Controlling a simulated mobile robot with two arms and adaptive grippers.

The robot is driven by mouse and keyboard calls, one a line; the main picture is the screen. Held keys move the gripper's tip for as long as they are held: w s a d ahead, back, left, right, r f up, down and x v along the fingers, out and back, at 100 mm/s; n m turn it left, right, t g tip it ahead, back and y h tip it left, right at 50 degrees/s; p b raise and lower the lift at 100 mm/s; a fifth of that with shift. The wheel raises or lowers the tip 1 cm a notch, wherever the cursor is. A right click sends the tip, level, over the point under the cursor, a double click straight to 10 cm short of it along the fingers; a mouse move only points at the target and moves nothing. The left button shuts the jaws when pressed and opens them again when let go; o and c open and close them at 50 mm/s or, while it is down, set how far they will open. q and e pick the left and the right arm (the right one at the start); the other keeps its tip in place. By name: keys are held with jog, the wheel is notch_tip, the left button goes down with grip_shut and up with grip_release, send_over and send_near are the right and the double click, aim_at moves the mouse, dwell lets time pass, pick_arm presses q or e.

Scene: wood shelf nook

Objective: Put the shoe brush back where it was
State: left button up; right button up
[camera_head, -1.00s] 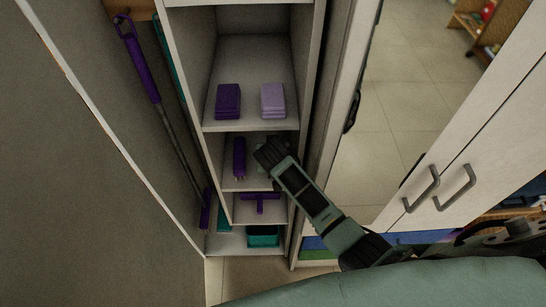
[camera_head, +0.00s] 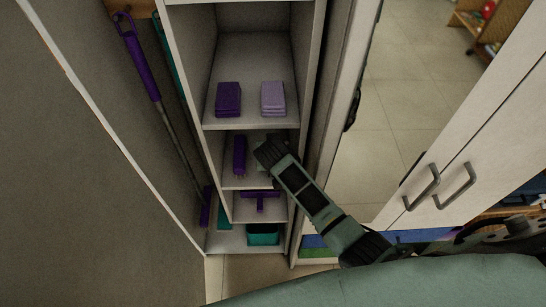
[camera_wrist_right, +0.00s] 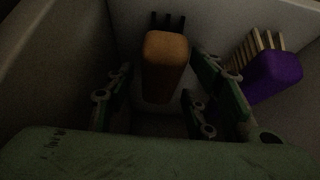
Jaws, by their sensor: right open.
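A brown brush (camera_wrist_right: 166,62) with dark bristles, which looks like the shoe brush, stands between the spread fingers of my right gripper (camera_wrist_right: 162,70) in the right wrist view. The fingers are open, with a finger on either side of it; contact cannot be told. In the head view my right gripper (camera_head: 265,152) reaches into the middle shelf compartment (camera_head: 231,182) and hides the brown brush. A purple brush (camera_head: 239,155) lies left of the gripper there. It also shows with pale bristles at the right of the wrist view (camera_wrist_right: 273,77). My left gripper is not in view.
Above, a shelf holds a dark purple sponge stack (camera_head: 228,99) and a lilac one (camera_head: 272,98). Below are a purple squeegee (camera_head: 261,198) and a teal container (camera_head: 263,234). The compartment walls are close around my gripper. A purple-handled pole (camera_head: 141,70) hangs at left.

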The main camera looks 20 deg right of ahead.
jog(key=shift+b+v, duration=0.4)
jog(key=shift+v, duration=3.15)
